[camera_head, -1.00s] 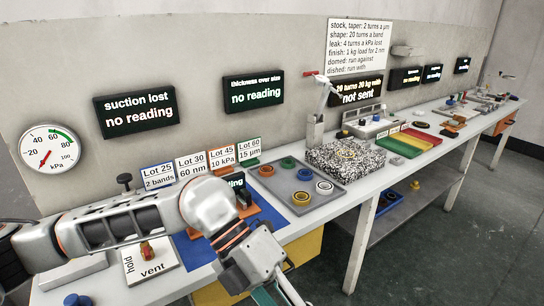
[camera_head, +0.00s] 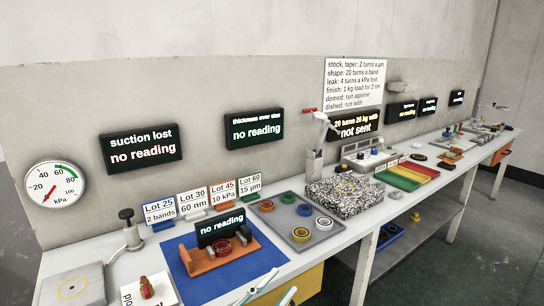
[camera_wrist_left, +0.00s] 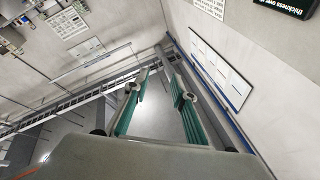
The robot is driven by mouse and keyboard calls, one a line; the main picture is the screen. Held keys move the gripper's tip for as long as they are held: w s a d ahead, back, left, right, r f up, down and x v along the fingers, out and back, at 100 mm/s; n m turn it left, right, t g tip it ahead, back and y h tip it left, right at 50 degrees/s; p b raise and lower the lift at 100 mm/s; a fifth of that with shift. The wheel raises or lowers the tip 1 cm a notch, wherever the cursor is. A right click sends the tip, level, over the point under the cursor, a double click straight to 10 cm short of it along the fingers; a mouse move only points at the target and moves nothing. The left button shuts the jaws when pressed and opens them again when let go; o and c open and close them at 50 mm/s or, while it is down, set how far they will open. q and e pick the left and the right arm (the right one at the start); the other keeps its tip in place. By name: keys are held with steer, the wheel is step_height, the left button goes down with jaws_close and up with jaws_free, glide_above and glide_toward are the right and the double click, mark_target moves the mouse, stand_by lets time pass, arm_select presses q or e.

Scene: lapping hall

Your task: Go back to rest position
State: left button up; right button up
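My left gripper (camera_head: 286,279) shows at the bottom edge of the head view, in front of the bench's near edge. Only its two teal fingers are in sight, spread apart with nothing between them. In the left wrist view the same gripper (camera_wrist_left: 160,82) is open and empty, with only floor, wall and a rail far beyond it. The rest of the left arm is out of the head view. My right gripper is in neither view.
The long bench carries a blue mat (camera_head: 192,285) with an orange stand (camera_head: 198,262), a grey tray (camera_head: 282,228) of coloured rings, a speckled block (camera_head: 345,197) and a black-knobbed post (camera_head: 130,232). A yellow bin (camera_head: 300,285) is below the bench front.

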arm_select(q)
steer(key=s+a+f+n+y, duration=0.2)
steer(key=a+f+n+y, duration=0.3)
steer(key=f, duration=0.5)
steer(key=s+a+f+n+y, duration=0.1)
steer(key=a+f+n+y, duration=0.2)
steer(key=a+f+y, duration=0.55)
steer(key=s+a+f+n+g, duration=0.1)
steer(key=s+a+f+g, duration=0.1)
steer(key=s+f, duration=0.4)
steer(key=s+a+f+n+g+p, duration=0.1)
steer(key=s+a+f, duration=0.4)
steer(key=f, duration=0.5)
steer(key=shift+s+a+f+n+g, duration=0.2)
steer(key=shift+s+n+g, duration=0.3)
steer(key=shift+s+g, duration=0.5)
